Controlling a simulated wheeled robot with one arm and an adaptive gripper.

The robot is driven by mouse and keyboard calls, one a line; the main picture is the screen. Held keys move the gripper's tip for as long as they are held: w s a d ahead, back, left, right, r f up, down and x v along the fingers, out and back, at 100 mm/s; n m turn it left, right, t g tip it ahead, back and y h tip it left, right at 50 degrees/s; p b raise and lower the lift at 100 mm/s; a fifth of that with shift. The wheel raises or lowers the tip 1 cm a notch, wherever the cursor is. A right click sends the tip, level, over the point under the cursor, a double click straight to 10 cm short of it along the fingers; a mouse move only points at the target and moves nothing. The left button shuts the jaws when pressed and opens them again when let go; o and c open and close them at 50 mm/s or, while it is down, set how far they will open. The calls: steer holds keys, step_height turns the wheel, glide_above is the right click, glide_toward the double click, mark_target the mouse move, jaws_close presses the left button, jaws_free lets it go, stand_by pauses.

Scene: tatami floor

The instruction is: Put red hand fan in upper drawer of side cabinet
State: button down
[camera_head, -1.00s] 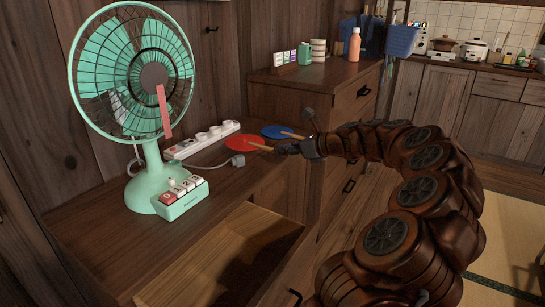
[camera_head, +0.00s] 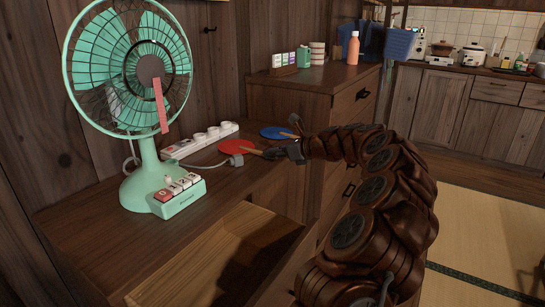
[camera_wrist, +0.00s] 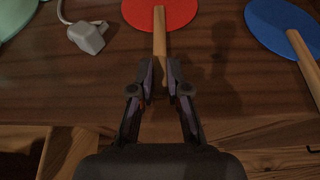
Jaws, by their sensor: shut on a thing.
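The red hand fan (camera_head: 236,147) has a round red face and a wooden handle. It also shows at the top of the wrist view (camera_wrist: 160,12). My gripper (camera_head: 275,152) is shut on its handle, and the fingertips close around the handle in the wrist view (camera_wrist: 159,85). The fan is over the cabinet top; I cannot tell whether it touches the wood. The side cabinet (camera_head: 85,222) is dark brown. Its upper drawer (camera_head: 165,284) is pulled out below and in front of the fan, with a bare wooden floor in the part that shows.
A blue hand fan (camera_head: 273,132) lies just right of the red one. A grey plug (camera_head: 237,160), a white power strip (camera_head: 200,141) and a mint electric fan (camera_head: 150,185) stand to the left. A taller cabinet (camera_head: 290,102) with bottles and boxes rises behind.

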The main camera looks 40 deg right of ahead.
steer(key=c, duration=1.1)
jaws_free()
steer(key=shift+c, duration=0.2)
